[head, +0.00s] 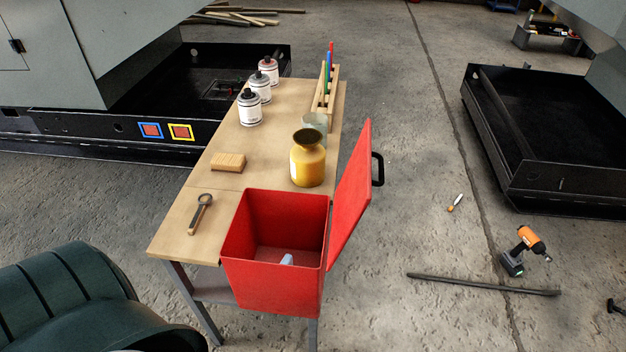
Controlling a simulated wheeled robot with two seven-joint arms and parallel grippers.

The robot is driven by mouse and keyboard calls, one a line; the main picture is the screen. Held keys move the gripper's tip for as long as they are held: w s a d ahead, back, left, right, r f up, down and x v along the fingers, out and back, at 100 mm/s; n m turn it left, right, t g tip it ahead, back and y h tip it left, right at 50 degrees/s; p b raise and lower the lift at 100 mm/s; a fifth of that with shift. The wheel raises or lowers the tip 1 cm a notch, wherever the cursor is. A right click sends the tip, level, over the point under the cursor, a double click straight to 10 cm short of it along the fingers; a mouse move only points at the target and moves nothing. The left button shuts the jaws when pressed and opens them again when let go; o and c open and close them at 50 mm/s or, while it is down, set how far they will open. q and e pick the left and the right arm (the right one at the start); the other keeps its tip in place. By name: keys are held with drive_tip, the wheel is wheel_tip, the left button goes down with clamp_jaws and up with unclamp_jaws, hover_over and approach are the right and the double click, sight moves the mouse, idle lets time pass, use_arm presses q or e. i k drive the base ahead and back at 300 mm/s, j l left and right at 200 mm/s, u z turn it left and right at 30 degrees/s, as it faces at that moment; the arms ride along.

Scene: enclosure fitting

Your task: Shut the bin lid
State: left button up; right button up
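The red bin (270,284) stands at the near right corner of the wooden table, open at the top. A small pale object (287,259) lies inside it. The red lid (352,195) stands swung open along the bin's right side, tilted up and outward. A black handle (378,169) sticks out from the lid's outer right face. Neither of my grippers shows in the head view.
On the table (172,226) are a wrench (201,213), a wooden block (229,162), a yellow jar (308,164) close to the lid, a glass jar (315,122), several spray cans (249,108) and a wooden rack (327,92).

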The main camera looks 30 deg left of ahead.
sight(353, 194)
drive_tip(key=i+l+u, duration=0.15)
drive_tip(key=u, duration=0.25)
drive_tip(key=l+u, duration=0.35)
drive_tip(key=i+l+u, duration=0.1)
drive_tip(key=l+u, duration=0.55)
drive_tip(key=u, duration=0.15)
drive_tip(key=l+u, duration=0.35)
drive_tip(key=l, duration=0.2)
